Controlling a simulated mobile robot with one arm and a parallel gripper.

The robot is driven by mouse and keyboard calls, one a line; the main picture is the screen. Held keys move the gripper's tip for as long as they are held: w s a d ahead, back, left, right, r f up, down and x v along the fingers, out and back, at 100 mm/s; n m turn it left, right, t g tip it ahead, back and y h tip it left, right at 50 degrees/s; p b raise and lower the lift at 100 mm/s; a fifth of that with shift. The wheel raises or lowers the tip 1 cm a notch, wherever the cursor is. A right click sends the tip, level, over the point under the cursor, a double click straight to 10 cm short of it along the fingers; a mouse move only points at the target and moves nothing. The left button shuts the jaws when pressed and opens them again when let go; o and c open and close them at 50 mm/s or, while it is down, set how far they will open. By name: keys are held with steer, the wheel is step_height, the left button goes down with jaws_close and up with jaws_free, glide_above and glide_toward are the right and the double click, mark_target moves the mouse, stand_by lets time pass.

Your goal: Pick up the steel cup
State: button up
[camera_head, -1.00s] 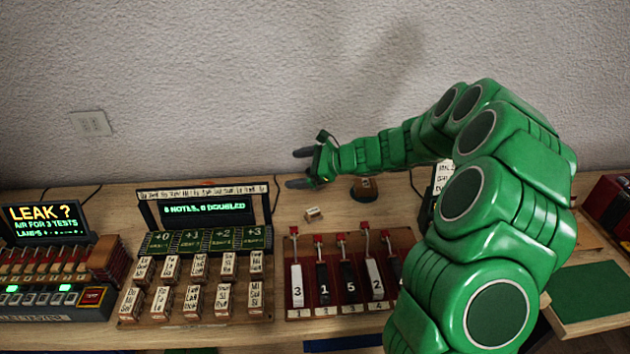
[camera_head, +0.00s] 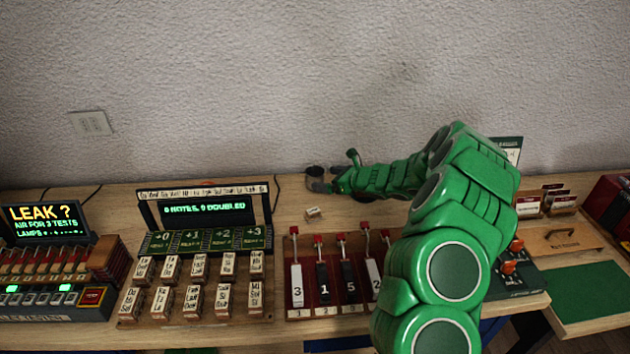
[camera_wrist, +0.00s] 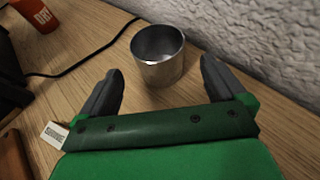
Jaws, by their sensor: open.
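The steel cup (camera_wrist: 160,68) stands upright on the wooden bench in the wrist view, close to the wall. It is an open, shiny grey cylinder. My gripper (camera_wrist: 161,88) is open, with one dark finger on each side of the picture. The cup sits just ahead of and partly between the fingertips, and no finger clearly touches it. In the head view the cup (camera_head: 315,171) is a small dark shape at the end of my gripper (camera_head: 318,180), partly hidden by the fingers.
A small labelled block (camera_head: 313,213) lies on the bench in front of my gripper. A display panel (camera_head: 205,207) with lettered keys stands left, a lever rack (camera_head: 338,270) nearer. In the wrist view a black cable (camera_wrist: 100,58) and an orange object (camera_wrist: 36,14) lie left.

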mark_target(315, 178)
steer(key=shift+x, duration=2.95)
steer(key=c, duration=1.1)
steer(key=shift+o, duration=0.2)
steer(key=shift+r, duration=0.15)
